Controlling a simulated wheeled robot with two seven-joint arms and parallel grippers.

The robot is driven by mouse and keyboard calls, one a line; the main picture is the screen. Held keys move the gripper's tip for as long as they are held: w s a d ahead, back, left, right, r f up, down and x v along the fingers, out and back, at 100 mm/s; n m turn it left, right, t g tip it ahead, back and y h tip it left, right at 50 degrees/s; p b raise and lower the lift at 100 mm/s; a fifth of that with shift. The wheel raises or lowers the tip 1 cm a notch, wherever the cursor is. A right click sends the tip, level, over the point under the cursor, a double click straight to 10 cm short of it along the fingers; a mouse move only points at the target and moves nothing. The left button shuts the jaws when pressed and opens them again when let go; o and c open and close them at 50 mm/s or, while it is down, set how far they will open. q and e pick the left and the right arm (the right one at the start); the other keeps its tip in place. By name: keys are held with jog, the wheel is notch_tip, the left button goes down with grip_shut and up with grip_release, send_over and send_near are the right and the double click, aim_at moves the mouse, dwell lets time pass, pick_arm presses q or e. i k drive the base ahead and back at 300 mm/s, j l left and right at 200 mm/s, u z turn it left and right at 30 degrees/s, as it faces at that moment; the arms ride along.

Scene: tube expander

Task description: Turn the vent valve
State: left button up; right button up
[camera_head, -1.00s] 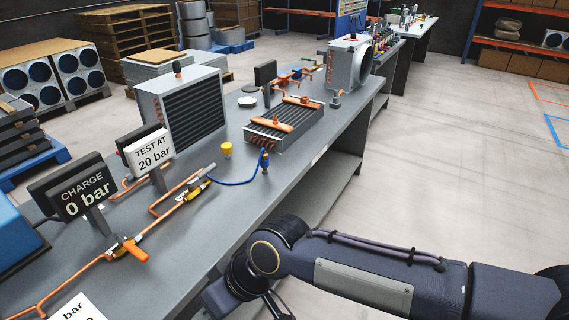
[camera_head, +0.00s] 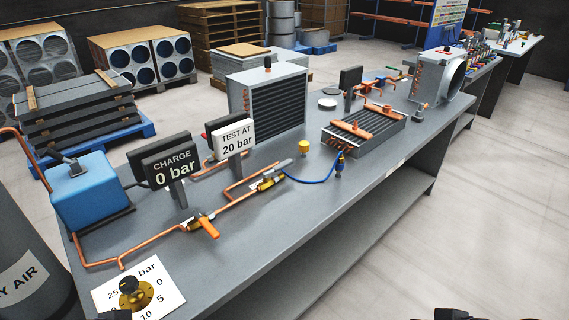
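Two valves sit on the copper pipe line on the grey bench, and no label shows which one is the vent valve. The nearer one has an orange lever handle (camera_head: 207,228) on a brass body, in front of the CHARGE display (camera_head: 170,167), which reads 0 bar. The farther brass valve (camera_head: 268,182) sits where the pipe meets a grey fitting and blue hose (camera_head: 315,180). A dial with a brass and black knob (camera_head: 134,290) lies at the lower left.
A blue box unit (camera_head: 92,195) stands at the bench's left end. A TEST AT 20 bar sign (camera_head: 236,137), a yellow cap (camera_head: 304,147), a finned coil (camera_head: 362,133) and a large heat exchanger (camera_head: 268,95) stand on the bench. The bench's front strip is mostly clear.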

aim_at(284, 164)
jog(key=i+l+u, duration=0.35)
jog(key=l+u, duration=0.2)
jog(key=i+l+u, duration=0.1)
jog(key=l+u, duration=0.15)
jog(key=i+l+u, duration=0.1)
jog(key=l+u, duration=0.2)
jog(key=l, duration=0.2)
jog(key=l+u, duration=0.25)
jog(key=i+l, duration=0.05)
jog(key=l, duration=0.05)
